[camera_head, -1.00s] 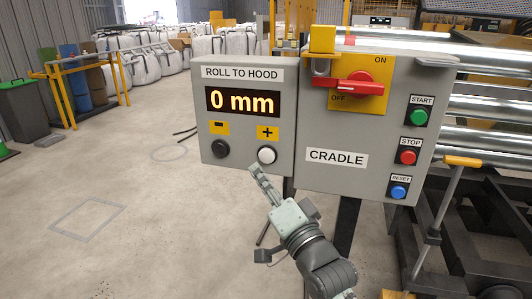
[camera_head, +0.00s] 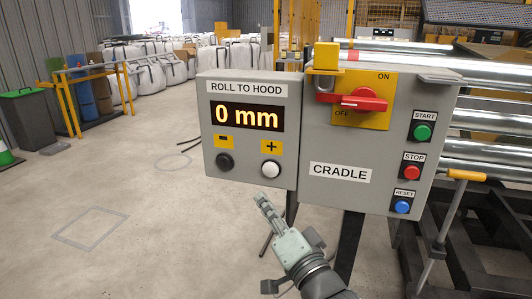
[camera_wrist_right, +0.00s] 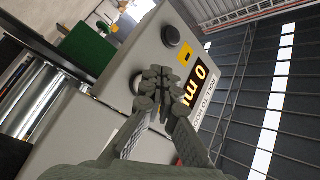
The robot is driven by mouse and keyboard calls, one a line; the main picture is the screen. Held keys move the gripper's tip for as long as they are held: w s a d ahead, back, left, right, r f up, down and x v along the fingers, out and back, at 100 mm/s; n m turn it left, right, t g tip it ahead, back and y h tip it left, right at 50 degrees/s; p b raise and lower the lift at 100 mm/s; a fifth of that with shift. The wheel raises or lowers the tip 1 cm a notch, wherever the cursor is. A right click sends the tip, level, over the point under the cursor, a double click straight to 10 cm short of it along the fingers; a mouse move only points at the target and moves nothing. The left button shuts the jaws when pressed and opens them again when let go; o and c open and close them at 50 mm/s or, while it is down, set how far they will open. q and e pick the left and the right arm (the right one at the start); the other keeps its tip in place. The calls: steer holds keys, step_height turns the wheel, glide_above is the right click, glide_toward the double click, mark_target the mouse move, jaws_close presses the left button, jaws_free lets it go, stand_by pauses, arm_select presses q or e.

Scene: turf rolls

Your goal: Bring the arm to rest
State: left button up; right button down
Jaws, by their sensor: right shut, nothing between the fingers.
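My right gripper (camera_head: 264,200) is shut and empty. In the head view it stands just below the white plus button (camera_head: 271,169) of the roll-to-hood box (camera_head: 250,120), apart from it in the picture. In the right wrist view its closed fingers (camera_wrist_right: 160,78) point up at the face of the same box. The box's display (camera_head: 247,117) reads 0 mm, and a black minus button (camera_head: 225,160) sits at its left. My left gripper is not in either view.
The grey cradle box (camera_head: 340,195) carries a red rotary switch (camera_head: 362,101) and start, stop and reset buttons. Metal rollers (camera_head: 488,115) and a dark frame stand at the right. Open concrete floor (camera_head: 120,190) lies to the left. White bulk bags (camera_head: 160,70) stand behind.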

steer(key=s+d+f+n+g+h, duration=0.1)
steer(key=s+d+f+g+h, duration=0.2)
steer(key=f, duration=0.6)
steer(key=s+d+f+n+g+h, duration=0.1)
steer(key=s+d+f+n+g, duration=0.1)
steer(key=d+f, duration=0.55)
steer(key=s+d+f+n+g+h, duration=0.1)
steer(key=s+d+f+g+h, duration=0.15)
steer(key=f, duration=0.75)
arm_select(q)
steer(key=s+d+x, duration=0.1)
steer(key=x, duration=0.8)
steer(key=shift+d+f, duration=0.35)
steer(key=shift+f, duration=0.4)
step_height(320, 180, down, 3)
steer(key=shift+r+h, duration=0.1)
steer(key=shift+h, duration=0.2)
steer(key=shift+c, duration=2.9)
arm_select(e)
steer(key=s+d+f+n+g+h, duration=0.1)
steer(key=s+d+f+g, duration=0.2)
steer(key=s+d+f, duration=0.3)
steer(key=s+d+f+n+g+h, duration=0.2)
steer(key=s+d+f+g, duration=0.2)
steer(key=s+d+f, duration=0.3)
steer(key=s, duration=0.5)
steer(key=shift+s+f+n, duration=0.2)
steer(key=shift+f+n, duration=0.05)
steer(key=shift+n, duration=0.05)
